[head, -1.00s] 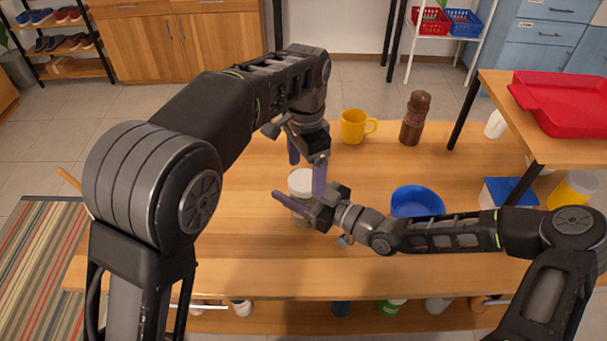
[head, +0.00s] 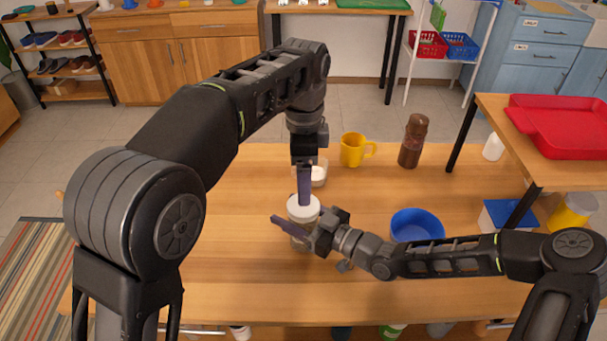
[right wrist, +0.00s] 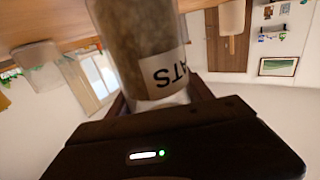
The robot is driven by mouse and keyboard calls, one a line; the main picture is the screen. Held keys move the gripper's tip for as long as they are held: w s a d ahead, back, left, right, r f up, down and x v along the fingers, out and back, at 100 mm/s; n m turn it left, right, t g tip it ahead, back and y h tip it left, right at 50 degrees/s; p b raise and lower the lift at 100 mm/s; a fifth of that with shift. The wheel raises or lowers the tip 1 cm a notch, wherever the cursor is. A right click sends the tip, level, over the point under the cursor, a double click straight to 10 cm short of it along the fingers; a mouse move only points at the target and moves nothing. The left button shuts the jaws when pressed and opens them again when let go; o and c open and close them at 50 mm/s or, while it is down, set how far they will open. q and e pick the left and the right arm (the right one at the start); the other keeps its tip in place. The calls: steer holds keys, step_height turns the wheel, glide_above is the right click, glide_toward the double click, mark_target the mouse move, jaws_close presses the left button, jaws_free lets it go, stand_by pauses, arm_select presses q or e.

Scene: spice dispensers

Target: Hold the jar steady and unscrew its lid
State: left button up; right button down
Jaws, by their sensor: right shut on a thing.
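The jar (head: 299,236) stands upright on the wooden table with its white lid (head: 303,208) on top. In the right wrist view the jar (right wrist: 142,50) shows pale contents and a label reading partly "ATS". My right gripper (head: 293,231) is shut on the jar's body from the right, with a finger on either side. My left gripper (head: 304,188) points straight down over the lid, its fingertips at or just above the lid's top. Its fingers line up in the head view, so the gap between them is hidden.
A small white container (head: 318,174) sits behind the left gripper. A yellow mug (head: 352,150) and a brown bottle (head: 413,141) stand further back. A blue bowl (head: 416,226) is right of the jar, near my right arm. The table's left part is clear.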

arm_select(q)
steer(key=shift+f, duration=0.1)
stand_by(0.3)
steer(key=shift+f, duration=3.85)
steer(key=shift+c, duration=0.4)
steer(key=c, duration=1.4)
steer(key=n, duration=1)
